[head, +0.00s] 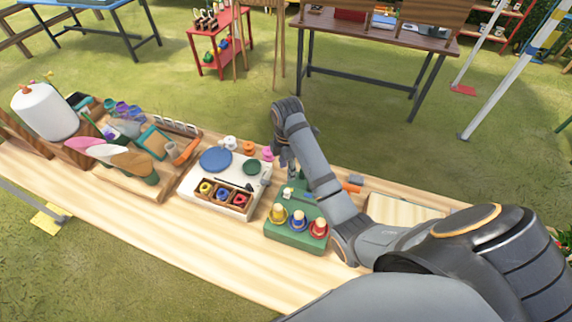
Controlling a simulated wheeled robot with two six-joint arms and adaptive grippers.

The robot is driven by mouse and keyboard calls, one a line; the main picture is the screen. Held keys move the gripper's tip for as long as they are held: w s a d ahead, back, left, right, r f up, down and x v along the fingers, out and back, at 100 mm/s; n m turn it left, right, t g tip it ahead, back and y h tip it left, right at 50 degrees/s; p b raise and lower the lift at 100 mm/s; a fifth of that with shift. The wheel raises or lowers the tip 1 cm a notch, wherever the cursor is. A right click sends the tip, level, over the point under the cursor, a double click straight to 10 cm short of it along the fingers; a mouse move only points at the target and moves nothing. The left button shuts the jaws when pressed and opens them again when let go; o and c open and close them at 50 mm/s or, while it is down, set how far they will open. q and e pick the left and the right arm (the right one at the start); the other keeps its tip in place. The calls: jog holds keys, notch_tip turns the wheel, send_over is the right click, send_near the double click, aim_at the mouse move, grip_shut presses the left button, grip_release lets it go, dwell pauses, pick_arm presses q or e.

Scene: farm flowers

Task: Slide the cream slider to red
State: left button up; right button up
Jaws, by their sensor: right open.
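A green box (290,241) stands on the long wooden table. A small cream piece (288,194), which looks like the slider, sits on its far part; its track is too small to make out clearly. Along the near part are three knobs: a yellow one (278,213), one with a blue base (299,219) and a red one (318,229) at the right. My right gripper (291,172) is open, pointing down just beyond and above the cream piece, apart from it as far as I can tell. My left gripper is out of view.
A white board (190,186) with a blue disc (216,160) and a small wooden tray of coloured pots lies left of the green box. A pale wooden board (395,208) lies right, behind my arm. The table's near edge is clear.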

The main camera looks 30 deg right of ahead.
aim_at(287, 190)
jog(key=s+f+b, duration=0.1)
jog(key=s+a+f+b, duration=0.1)
jog(key=b, duration=0.1)
jog(key=shift+s, duration=0.1)
jog(key=f, duration=0.1)
jog(key=f+p, duration=0.1)
jog(key=f, duration=0.1)
jog(key=shift+w+d, duration=0.15)
jog(key=shift+w, duration=0.25)
notch_tip(287, 190, down, 4)
jog(key=shift+r+p, duration=0.1)
jog(key=shift+p, duration=0.35)
jog(key=shift+f, duration=0.35)
grip_shut()
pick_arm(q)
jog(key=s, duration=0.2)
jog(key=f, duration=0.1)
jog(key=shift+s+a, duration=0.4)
